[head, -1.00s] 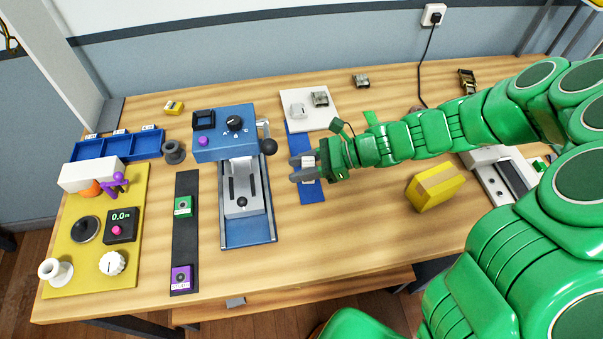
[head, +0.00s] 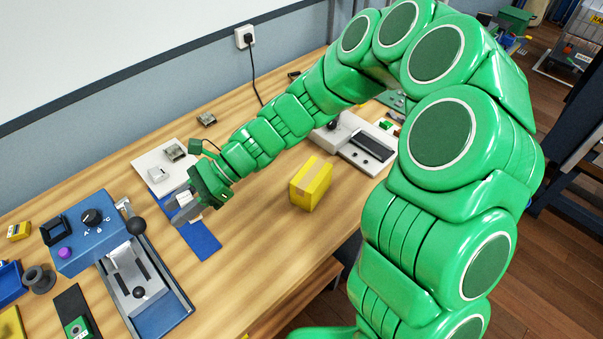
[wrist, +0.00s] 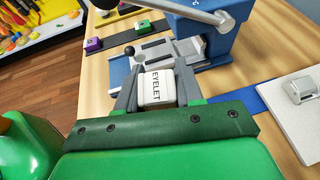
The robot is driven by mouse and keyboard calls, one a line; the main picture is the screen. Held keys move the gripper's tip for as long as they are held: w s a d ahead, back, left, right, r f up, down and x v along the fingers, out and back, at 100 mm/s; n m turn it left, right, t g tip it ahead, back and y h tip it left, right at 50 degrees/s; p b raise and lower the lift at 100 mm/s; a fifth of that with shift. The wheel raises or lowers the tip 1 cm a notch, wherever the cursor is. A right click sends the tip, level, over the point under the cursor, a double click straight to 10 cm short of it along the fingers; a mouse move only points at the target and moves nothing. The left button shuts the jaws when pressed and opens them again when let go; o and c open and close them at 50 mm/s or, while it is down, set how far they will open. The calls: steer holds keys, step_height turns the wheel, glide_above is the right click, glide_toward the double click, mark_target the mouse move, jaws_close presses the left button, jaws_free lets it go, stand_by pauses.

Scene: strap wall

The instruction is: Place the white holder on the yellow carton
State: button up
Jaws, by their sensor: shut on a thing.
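The white holder (wrist: 157,92), a small white block marked EYELET, sits between the fingers of my gripper (wrist: 158,80) in the wrist view. My gripper (head: 182,207) is shut on it, over or near the blue strip in the head view; the gap to the strip cannot be told. In the head view the holder is small and partly hidden by the fingers. The yellow carton (head: 311,184), a box with a tan band on top, stands on the table to the right of my gripper, apart from it. Its top is bare.
The blue strip (head: 203,241) lies beneath my gripper. A white board (head: 147,161) with small fittings is behind it. A blue lever press (head: 88,237) stands at left. A grey-white device (head: 352,139) is behind the carton. Table between gripper and carton is clear.

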steer(key=w+d+r+m+t+y, duration=0.1)
steer(key=d+r+m+t, duration=0.2)
steer(key=d, duration=0.7)
steer(key=w+d+r+m+t+y, duration=0.15)
steer(key=d+r, duration=0.25)
steer(key=d, duration=0.5)
steer(key=d+r+m+t, duration=0.3)
steer(key=d+r, duration=0.1)
steer(key=d, duration=0.6)
glide_above(305, 173)
steer(key=s, duration=0.2)
steer(key=shift+n, duration=0.25)
steer(key=f, duration=0.8)
steer(key=shift+w+d+f, duration=0.15)
steer(key=shift+d+f, duration=0.1)
steer(key=shift+w+a+f, duration=0.15)
steer(key=shift+w+f, duration=0.25)
steer(key=shift+f, duration=0.15)
steer(key=shift+w+a+f, duration=0.15)
steer(key=shift+w+f, duration=0.25)
steer(key=shift+f, duration=1.5)
steer(key=shift+f, duration=0.1)
steer(key=o, duration=1.1)
